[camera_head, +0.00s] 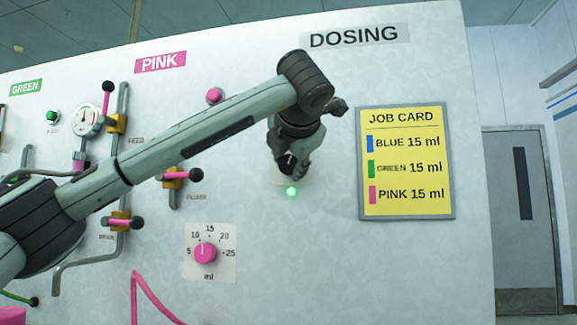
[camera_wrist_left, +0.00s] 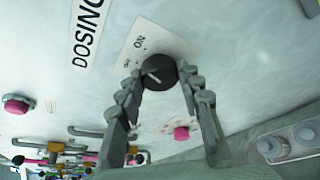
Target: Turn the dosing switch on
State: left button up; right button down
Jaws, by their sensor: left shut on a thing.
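The dosing switch is a round black knob (camera_wrist_left: 158,72) with a white pointer line, on a pale plate marked OFF and ON in the left wrist view. My left gripper (camera_wrist_left: 162,85) has its two fingers around the knob and is shut on it. In the head view my left gripper (camera_head: 292,165) reaches the panel below the DOSING sign (camera_head: 354,36) and hides the switch. A small green light (camera_head: 291,192) glows just below the gripper. I cannot tell for certain which mark the pointer line faces. My right gripper is not in view.
A yellow job card (camera_head: 407,185) hangs right of my gripper. The pink ml dial (camera_head: 205,253) is lower left. A pink button (camera_head: 214,96), a gauge (camera_head: 87,120) and several valves and pipes are on the left.

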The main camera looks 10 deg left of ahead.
pick_arm(q)
jog(key=shift+m, duration=0.3)
jog(key=shift+d+m+y+b, duration=0.1)
jog(key=shift+m+y+b, duration=0.2)
jog(key=shift+m, duration=0.2)
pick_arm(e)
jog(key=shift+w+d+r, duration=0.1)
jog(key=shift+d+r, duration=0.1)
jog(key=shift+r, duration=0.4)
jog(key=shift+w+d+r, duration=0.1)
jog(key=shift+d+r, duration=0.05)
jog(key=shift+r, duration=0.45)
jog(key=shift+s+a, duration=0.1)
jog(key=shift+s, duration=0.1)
pick_arm(q)
jog(key=o, duration=1.1)
jog(key=shift+o, duration=0.2)
jog(key=shift+s, duration=0.1)
jog(key=v, duration=1.2)
jog(key=shift+f, duration=0.2)
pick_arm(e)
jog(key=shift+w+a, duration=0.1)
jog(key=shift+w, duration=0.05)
